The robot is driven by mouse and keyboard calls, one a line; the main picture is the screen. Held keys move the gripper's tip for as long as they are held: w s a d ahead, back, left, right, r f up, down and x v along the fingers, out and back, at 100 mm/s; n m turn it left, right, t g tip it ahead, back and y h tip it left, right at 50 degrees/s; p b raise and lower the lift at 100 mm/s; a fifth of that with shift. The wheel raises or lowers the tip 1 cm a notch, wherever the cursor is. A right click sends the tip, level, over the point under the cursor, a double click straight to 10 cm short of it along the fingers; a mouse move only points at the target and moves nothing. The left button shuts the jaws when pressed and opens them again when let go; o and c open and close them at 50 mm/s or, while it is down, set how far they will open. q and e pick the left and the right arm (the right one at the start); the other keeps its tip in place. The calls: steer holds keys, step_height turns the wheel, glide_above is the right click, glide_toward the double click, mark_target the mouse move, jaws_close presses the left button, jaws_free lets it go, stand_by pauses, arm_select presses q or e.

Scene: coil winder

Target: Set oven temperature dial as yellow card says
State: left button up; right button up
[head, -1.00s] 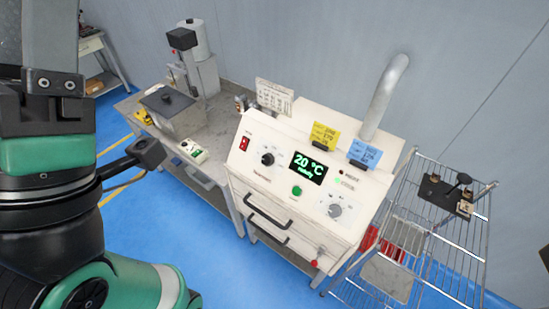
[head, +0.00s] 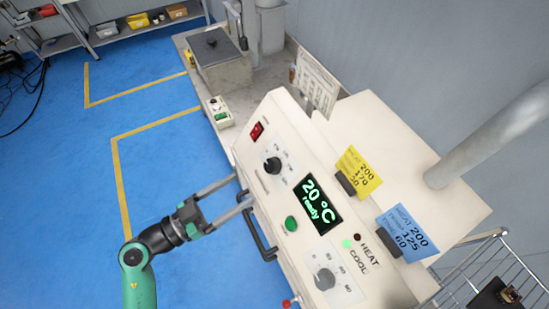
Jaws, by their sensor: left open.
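The cream oven's front panel has a black upper dial (head: 272,164) with a printed scale and a grey lower dial (head: 324,279) with its own scale. Their labels are too small to read surely. The yellow card (head: 358,170) stands on the oven top; I read HEAT 200, then 170 and 50, other words unclear. My left gripper (head: 244,190) is open and empty, its two fingers pointing at the panel's left edge, left of and below the black dial. Whether it touches the oven I cannot tell. My right gripper is not in view.
A blue card (head: 407,232) stands beside the yellow one. The display (head: 317,202) reads 20 °C ready. A red switch (head: 257,131), a green button (head: 291,223) and a drawer handle (head: 262,240) are close by. A wire rack (head: 480,262) stands at right.

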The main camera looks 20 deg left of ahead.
mark_target(268, 168)
arm_select(q)
steer(key=shift+n+y, duration=0.3)
steer(key=b+x, duration=0.1)
steer(key=x, duration=0.2)
steer(key=f+b+x, duration=0.1)
steer(key=x, duration=0.1)
steer(key=a+b+x, duration=0.1)
steer(key=x, duration=0.2)
steer(key=shift+w+d+f, duration=0.2)
steer(key=shift+w+f, duration=0.15)
steer(key=shift+w, duration=0.15)
steer(key=shift+w+d+r, duration=0.15)
steer(key=shift+w+d, duration=0.05)
steer(key=shift+w, duration=0.2)
jaws_close()
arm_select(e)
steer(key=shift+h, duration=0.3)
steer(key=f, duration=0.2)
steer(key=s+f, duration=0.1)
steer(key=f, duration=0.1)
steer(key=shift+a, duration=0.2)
